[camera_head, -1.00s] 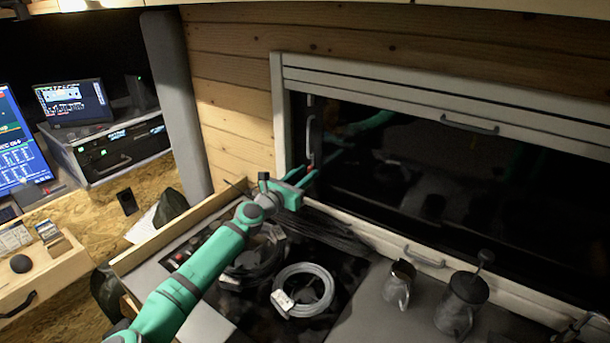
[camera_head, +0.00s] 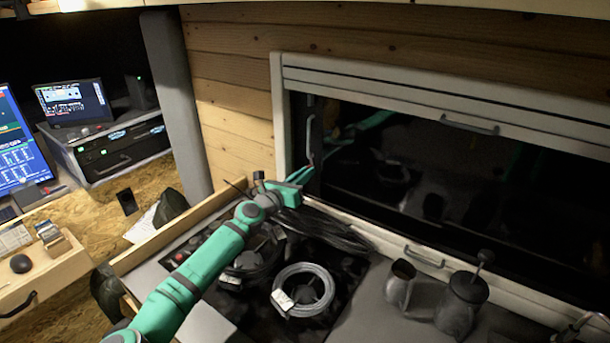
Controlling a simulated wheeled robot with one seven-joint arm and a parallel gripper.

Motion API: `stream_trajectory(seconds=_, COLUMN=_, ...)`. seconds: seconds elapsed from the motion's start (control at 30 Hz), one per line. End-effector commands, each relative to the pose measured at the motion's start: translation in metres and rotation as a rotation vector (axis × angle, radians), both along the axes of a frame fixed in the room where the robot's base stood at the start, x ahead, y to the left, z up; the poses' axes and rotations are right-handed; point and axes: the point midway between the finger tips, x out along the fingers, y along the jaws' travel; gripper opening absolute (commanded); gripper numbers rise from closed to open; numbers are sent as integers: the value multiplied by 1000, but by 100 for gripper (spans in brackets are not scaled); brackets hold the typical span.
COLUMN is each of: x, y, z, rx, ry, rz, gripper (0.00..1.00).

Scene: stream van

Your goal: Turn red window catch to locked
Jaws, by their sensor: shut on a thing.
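My gripper (camera_head: 304,174) is at the lower left corner of the dark window (camera_head: 440,185), beside the left frame post. Its green fingers are close together, shut on the small red window catch (camera_head: 311,160). Only a tiny part of the catch shows at the fingertips. Its angle is too small and too hidden to tell. A grey upright handle (camera_head: 310,130) stands just above it on the window's left edge.
Below my arm is a dark hob (camera_head: 345,285) with coiled grey cable (camera_head: 303,290) and black cables. A metal jug (camera_head: 400,282) and a lidded pot (camera_head: 462,302) stand on the counter to the right. A wooden edge board (camera_head: 180,232) borders the counter's left side.

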Motion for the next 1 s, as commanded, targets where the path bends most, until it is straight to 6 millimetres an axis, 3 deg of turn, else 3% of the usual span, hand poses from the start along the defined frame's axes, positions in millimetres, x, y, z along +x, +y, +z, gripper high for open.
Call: stream_trajectory(seconds=1.0, x=2, y=3, z=-1, rx=-798, ry=532, rz=2, gripper=0)
